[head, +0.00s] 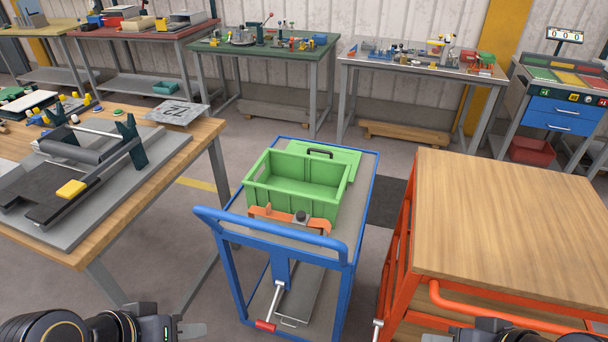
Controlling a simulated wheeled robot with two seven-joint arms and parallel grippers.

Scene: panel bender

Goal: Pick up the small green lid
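A flat green lid (345,157) with a black handle (320,153) lies at the far end of the blue cart, behind the green crate. The near part of the lid is hidden by the crate. The open green crate (292,201) stands on the cart and looks empty. My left gripper (191,331) is at the bottom edge, left of the cart and well short of the lid; its fingers are mostly cut off. My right gripper (437,338) barely shows at the bottom edge, right of the cart. Neither visibly touches anything.
The blue cart (365,185) has a raised handle at its near end and an orange clamp-like part before the crate. A wooden workbench (205,135) with a panel bender stands left. An orange-framed wood-topped table (510,220) stands close on the right. More benches line the wall.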

